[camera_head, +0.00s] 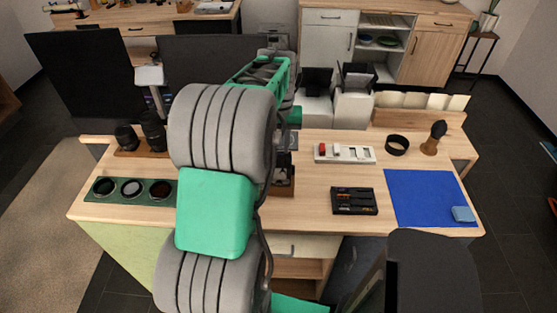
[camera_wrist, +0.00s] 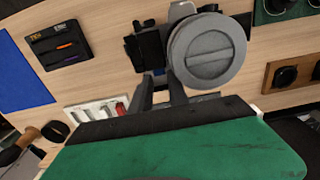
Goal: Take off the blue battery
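A dark camera-like device (camera_wrist: 150,45) with a large round grey cap or dial (camera_wrist: 207,52) is ahead of my gripper in the wrist view. A small blue patch (camera_wrist: 158,72) shows at its lower edge, between the fingertips; I cannot tell for sure that it is the blue battery. My gripper (camera_wrist: 162,84) has its two dark fingers apart, with wood table showing between them. Contact with the device cannot be told. In the head view my arm hides most of this spot; part of the dark device (camera_head: 284,172) shows beside it.
To the right are a white holder (camera_head: 361,155) with a red piece (camera_head: 322,149), a black tray (camera_head: 354,209), a black ring (camera_head: 397,145), a brush (camera_head: 432,141) and a blue mat (camera_head: 420,185) with a light-blue block (camera_head: 463,214). A green lens tray (camera_head: 115,197) and two monitors stand left.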

